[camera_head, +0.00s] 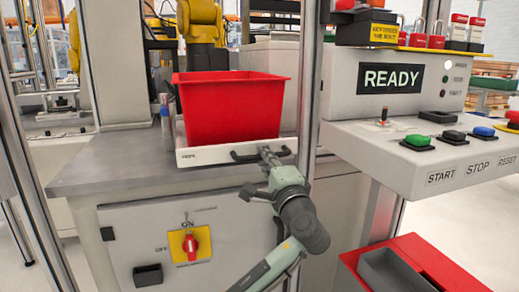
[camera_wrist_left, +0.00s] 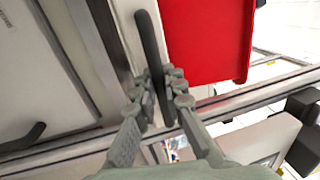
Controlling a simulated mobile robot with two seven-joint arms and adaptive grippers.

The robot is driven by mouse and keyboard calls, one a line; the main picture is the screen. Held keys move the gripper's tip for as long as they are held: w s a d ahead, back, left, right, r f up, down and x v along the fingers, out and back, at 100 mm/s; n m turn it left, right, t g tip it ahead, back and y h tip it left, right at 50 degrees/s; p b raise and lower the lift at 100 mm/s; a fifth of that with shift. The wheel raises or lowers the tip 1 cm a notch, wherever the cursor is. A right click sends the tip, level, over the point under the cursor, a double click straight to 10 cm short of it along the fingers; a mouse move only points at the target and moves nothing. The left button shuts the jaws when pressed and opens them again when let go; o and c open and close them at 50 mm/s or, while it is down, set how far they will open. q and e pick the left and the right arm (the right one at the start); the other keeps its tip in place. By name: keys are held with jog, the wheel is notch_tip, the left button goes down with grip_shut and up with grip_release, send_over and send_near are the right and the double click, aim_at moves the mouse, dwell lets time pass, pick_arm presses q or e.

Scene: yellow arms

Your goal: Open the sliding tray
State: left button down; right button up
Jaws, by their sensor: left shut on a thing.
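The sliding tray (camera_head: 205,154) is a low white tray on a grey worktop, with a black handle (camera_head: 240,157) on its front face. A red bin (camera_head: 232,108) stands on it. My left gripper (camera_head: 266,154) is at the right part of the handle, shut on it. In the left wrist view, the black handle (camera_wrist_left: 148,40) passes between the two grey fingers (camera_wrist_left: 162,92), with the red bin (camera_wrist_left: 210,38) beyond. The back of the tray is hidden behind the bin. My right gripper is not in view.
A control panel (camera_head: 430,150) with several buttons and a READY screen (camera_head: 391,78) juts out at the right. A metal post (camera_head: 308,80) stands close right of the tray. A cabinet with a red-yellow switch (camera_head: 190,246) is below. A red box (camera_head: 425,262) is at lower right.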

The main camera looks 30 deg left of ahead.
pick_arm(q)
jog(key=shift+s+d, duration=0.35)
jog(key=shift+d, duration=0.1)
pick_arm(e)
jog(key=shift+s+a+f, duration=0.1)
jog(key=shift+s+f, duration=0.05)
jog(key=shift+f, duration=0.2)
pick_arm(q)
jog(key=c, duration=1.6)
grip_release()
jog(key=v, duration=1.2)
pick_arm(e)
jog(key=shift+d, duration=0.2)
